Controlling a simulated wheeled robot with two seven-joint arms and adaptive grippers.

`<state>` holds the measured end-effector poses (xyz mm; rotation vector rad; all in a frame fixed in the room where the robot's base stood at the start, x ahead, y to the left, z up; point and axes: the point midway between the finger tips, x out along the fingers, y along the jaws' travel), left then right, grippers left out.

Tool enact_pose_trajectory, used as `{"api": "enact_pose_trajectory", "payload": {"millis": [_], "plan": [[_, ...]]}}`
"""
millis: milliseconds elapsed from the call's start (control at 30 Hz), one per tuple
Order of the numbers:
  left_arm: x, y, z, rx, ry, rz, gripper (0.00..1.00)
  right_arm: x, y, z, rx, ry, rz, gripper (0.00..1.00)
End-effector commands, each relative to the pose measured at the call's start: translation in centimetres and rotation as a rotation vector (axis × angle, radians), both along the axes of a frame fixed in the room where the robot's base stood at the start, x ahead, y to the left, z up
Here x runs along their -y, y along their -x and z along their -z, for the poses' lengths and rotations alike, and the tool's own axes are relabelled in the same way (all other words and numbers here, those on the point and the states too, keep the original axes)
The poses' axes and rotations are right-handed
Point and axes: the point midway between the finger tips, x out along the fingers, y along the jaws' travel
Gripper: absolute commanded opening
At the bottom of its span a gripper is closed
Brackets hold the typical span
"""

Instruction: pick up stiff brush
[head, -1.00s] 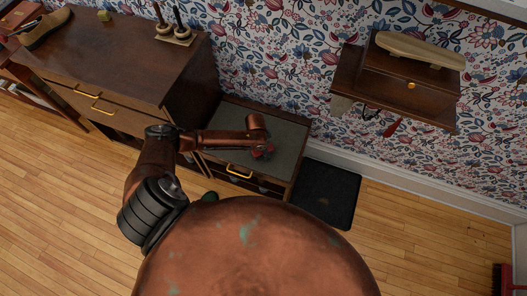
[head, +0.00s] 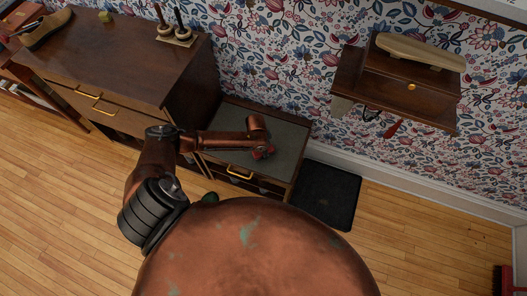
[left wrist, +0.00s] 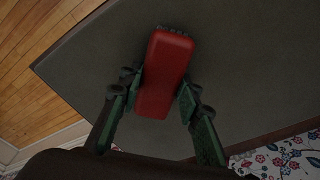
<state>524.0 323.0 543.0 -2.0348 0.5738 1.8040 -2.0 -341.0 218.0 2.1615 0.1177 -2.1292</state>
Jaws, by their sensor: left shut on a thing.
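A red block-shaped brush (left wrist: 165,70) with dark bristles showing at its far end is in the left wrist view. My left gripper (left wrist: 160,90) has its green fingers on both sides of the brush and is shut on it. In the head view my left gripper (head: 263,152) is over the grey top of the low cabinet (head: 285,134), and the brush is mostly hidden there. I cannot tell whether the brush touches the cabinet top. My right gripper is not in view.
A taller wooden cabinet (head: 120,62) stands left of the low one, with a candle holder (head: 174,37) and a shoe (head: 46,28) on top. A wall shelf (head: 400,92) with a pale wooden piece (head: 420,50) hangs at the right. A dark mat (head: 328,195) lies on the floor.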

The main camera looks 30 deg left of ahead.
Motion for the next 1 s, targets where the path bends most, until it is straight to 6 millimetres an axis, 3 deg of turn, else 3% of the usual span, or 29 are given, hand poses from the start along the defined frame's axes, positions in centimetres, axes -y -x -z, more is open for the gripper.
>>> {"api": "enact_pose_trajectory", "payload": {"millis": [333,733,1000], "plan": [[0.1,0.0,-3.6,0.001,0.002,0.001,0.03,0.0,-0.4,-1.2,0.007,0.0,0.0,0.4],[3.6,3.6,-9.4,0.002,0.004,0.002,0.03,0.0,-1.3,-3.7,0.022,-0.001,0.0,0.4],[6.7,7.0,-11.2,0.0,0.003,0.001,0.03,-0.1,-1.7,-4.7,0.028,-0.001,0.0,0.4]]}}
